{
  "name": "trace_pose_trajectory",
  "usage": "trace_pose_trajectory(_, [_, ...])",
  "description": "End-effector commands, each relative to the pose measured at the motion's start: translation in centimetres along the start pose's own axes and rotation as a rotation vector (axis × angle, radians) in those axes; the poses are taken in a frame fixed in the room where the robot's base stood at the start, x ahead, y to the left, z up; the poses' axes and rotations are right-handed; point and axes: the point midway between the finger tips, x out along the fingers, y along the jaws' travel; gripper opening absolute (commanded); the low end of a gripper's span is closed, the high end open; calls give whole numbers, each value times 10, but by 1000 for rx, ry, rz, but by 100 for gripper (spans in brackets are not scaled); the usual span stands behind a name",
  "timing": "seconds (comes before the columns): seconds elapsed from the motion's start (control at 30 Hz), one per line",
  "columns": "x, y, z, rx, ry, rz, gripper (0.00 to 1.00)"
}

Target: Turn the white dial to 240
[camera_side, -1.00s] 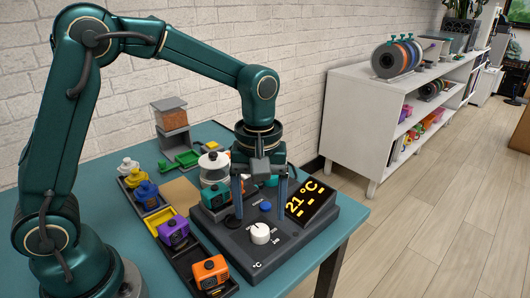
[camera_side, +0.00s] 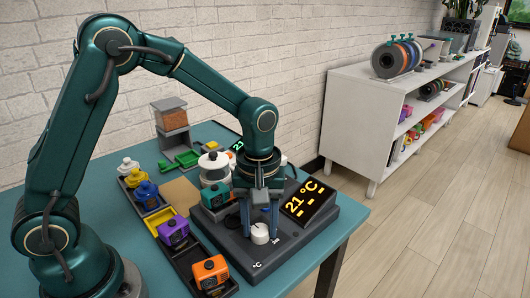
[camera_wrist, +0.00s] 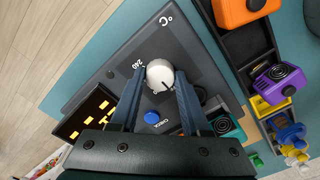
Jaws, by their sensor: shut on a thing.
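The white dial (camera_side: 260,233) sits on the dark control panel (camera_side: 230,250), with the mark °C near it. My gripper (camera_side: 260,232) is lowered over the dial, with one finger on each side. In the wrist view the dial (camera_wrist: 160,74) is between the two fingertips (camera_wrist: 160,76), which are shut on it. A dark pointer line shows on the dial's top, and the number 240 is printed beside it on the panel. The display (camera_side: 308,201) reads 21 °C with dashes below. A blue button (camera_wrist: 152,117) is on the panel near the dial.
An orange block (camera_side: 210,271), a purple block (camera_side: 173,232) and several coloured bottles stand in a dark tray left of the panel. A white-lidded jar (camera_side: 214,168) stands behind. The panel is near the teal table's (camera_side: 110,215) right edge.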

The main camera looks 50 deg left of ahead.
Motion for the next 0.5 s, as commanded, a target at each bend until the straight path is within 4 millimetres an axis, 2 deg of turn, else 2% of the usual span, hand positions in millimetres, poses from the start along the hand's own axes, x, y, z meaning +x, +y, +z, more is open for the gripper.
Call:
trace_pose_trajectory(0.27, [0,0,0,53,0,0,0])
trace_pose_trajectory(0.5, [-1,0,0,208,0,0,0])
